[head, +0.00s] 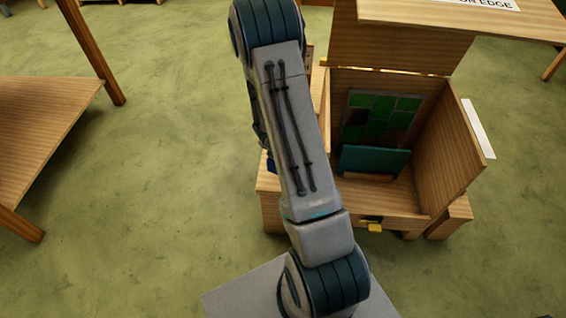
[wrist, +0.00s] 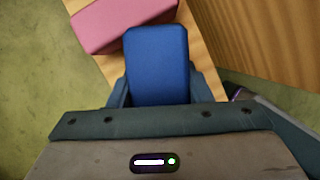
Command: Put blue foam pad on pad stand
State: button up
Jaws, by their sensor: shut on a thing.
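The blue foam pad (wrist: 157,62) is between the two fingers of my gripper (wrist: 158,92), which is shut on it, in the wrist view. The pad's far end sticks out past the fingertips, over or against a narrow wooden surface (wrist: 203,55). I cannot tell whether it touches the wood. In the head view a small blue patch (head: 271,163), likely the pad, shows at the left edge of my arm. My arm hides most of the gripper there. I cannot tell for sure which wooden part is the pad stand.
A pink block (wrist: 118,22) lies on the wood just beyond the blue pad. A wooden wall (wrist: 265,40) rises on the right. In the head view a green leaded panel (head: 380,118) stands inside an open wooden box (head: 448,150). A wooden table (head: 40,125) stands left; green floor lies between.

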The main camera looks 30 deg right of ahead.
jog(key=shift+f+b, duration=1.1)
jog(key=shift+f, duration=1.35)
jog(key=shift+f, duration=0.15)
jog(key=o, duration=1)
